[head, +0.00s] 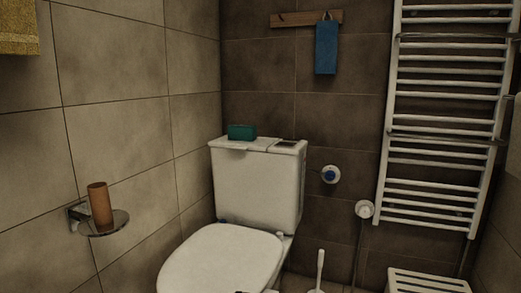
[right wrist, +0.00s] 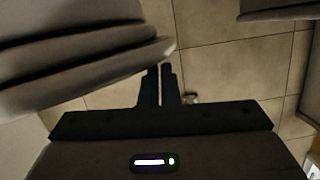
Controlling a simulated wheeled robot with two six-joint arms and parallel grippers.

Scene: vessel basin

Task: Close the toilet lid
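The toilet (head: 258,190) stands against the back wall in the head view. Its white lid (head: 222,262) lies flat and lowered over the bowl; the front end is cut off by the frame's lower edge. In the right wrist view, pale rounded edges that look like the toilet's seat and bowl (right wrist: 80,60) fill the upper left. My right gripper (right wrist: 160,70) points at the floor beside these edges. Its two dark fingers are together with only a thin line between them and nothing held. My left gripper is in neither view.
A teal box (head: 242,132) sits on the cistern. A brush handle (head: 320,266) stands right of the toilet, with a white stool (head: 428,282) farther right. A wall holder with a brown cup (head: 100,207) is at left. Tiled floor (right wrist: 225,75) shows beside my right gripper.

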